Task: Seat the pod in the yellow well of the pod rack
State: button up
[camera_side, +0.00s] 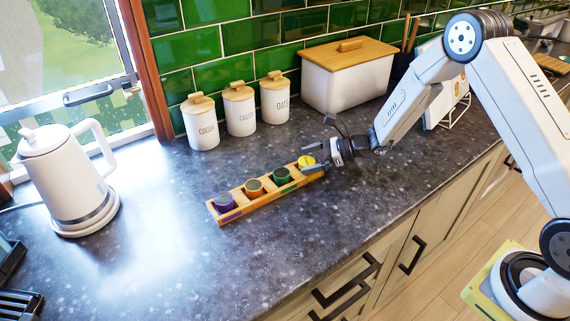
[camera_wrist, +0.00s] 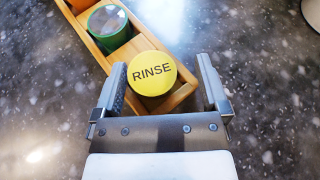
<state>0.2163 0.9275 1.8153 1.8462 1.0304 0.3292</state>
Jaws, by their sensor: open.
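The yellow pod (camera_wrist: 152,73), with RINSE on its round top, is at the near end of the wooden pod rack (camera_wrist: 183,97) in the wrist view. In the side view the yellow pod (camera_side: 307,161) is at the right end of the rack (camera_side: 243,209). It looks upright in the end well; its depth and the well's own colour are hidden. My gripper (camera_wrist: 163,63) is open, with one finger on each side of the pod and gaps visible. In the side view my gripper (camera_side: 317,158) is low at that end of the rack.
Purple (camera_side: 224,201), orange (camera_side: 254,187) and green (camera_side: 281,176) pods fill the other wells. A white kettle (camera_side: 68,180) stands at left; canisters (camera_side: 239,109) and a bread bin (camera_side: 348,80) stand behind. The counter in front of the rack is clear.

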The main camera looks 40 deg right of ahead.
jog(key=v, duration=1.2)
dwell(0.5)
